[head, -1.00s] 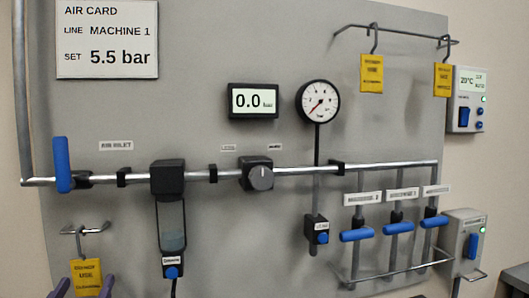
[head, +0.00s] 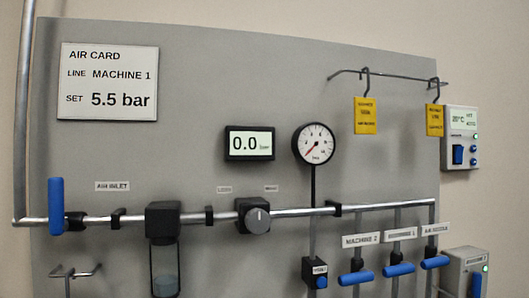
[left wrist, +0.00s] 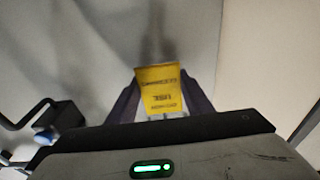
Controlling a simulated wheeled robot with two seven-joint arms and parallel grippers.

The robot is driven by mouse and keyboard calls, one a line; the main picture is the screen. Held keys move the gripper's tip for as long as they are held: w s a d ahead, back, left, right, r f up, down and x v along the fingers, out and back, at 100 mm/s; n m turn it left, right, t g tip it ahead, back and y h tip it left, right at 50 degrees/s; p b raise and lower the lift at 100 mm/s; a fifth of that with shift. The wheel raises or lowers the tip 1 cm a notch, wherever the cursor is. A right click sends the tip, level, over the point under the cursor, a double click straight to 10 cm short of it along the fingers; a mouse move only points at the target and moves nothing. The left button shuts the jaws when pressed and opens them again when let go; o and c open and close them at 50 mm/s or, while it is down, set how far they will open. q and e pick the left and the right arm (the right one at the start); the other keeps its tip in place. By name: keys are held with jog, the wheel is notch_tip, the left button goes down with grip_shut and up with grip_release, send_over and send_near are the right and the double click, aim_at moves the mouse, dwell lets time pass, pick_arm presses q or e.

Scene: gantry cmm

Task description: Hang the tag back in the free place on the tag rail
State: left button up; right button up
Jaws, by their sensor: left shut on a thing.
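My left gripper (left wrist: 160,88) shows in the left wrist view, its purple fingers shut on a yellow tag (left wrist: 160,90) with dark printed lines. My left gripper and this tag are outside the head view. The tag rail (head: 400,77) is a thin dark bar at the upper right of the panel in the head view. Two yellow tags hang from it by hooks, one left of its middle (head: 366,115) and one near its right end (head: 435,120). My right gripper is not in view.
A small bracket (head: 76,272) is at the lower left of the grey panel (head: 230,80). The air pipe (head: 290,212) crosses below a round gauge (head: 315,144) and a display reading 0.0 (head: 249,143). Blue handles (head: 57,206) stick out.

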pick_arm(q)
jog(key=shift+r+p, duration=1.05)
jog(key=shift+r, duration=0.4)
jog(key=r+v, duration=0.1)
jog(key=v, duration=0.9)
jog(key=shift+r, duration=0.25)
jog(key=shift+d, duration=0.1)
